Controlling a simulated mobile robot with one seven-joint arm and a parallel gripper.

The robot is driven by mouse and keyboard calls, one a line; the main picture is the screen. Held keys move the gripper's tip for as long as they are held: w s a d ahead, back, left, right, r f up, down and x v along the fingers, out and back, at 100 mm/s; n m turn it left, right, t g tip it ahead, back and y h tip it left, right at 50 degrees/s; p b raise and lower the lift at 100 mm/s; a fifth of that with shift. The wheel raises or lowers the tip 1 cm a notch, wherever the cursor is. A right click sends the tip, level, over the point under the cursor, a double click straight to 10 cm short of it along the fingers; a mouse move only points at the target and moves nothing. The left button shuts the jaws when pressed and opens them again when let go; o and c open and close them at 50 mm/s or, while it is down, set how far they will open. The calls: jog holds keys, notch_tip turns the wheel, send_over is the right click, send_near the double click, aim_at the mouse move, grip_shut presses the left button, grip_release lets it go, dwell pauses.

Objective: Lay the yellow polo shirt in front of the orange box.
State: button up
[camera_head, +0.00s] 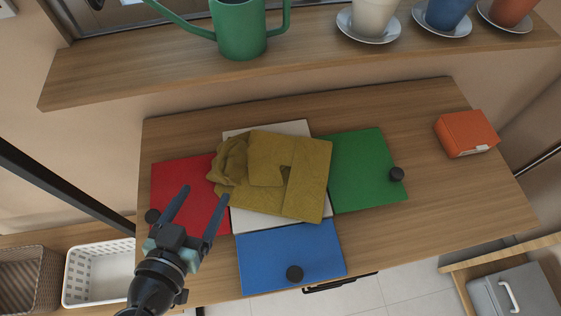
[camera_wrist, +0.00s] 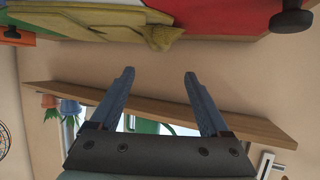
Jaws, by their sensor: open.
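The yellow polo shirt (camera_head: 306,172) lies partly folded and bunched at its left end, on a white panel (camera_head: 266,128) in the middle of the table. It also shows at the top of the wrist view (camera_wrist: 152,28). The orange box (camera_head: 466,132) sits near the table's right end, apart from the shirt. My gripper (camera_head: 201,190) is open and empty over the red panel, left of and nearer than the shirt. Its two spread fingers also show in the wrist view (camera_wrist: 158,76), with nothing between them.
Red (camera_head: 180,187), green (camera_head: 362,172) and blue (camera_head: 290,258) panels surround the white one, with black knobs. The wooden table (camera_head: 440,205) is bare around the orange box. A shelf (camera_head: 130,68) behind holds a green watering can (camera_head: 240,28) and cups. Baskets (camera_head: 98,270) stand lower left.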

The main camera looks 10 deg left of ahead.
aim_at(227, 159)
jog(key=x, duration=0.7)
jog(key=shift+w+a, duration=0.1)
jog(key=shift+d+f+p+x, duration=0.15)
jog(key=shift+x, duration=1.2)
jog(key=shift+d+f+p+x, duration=0.1)
jog(key=shift+f+p+x, duration=0.1)
jog(key=shift+x, duration=1.1)
grip_shut()
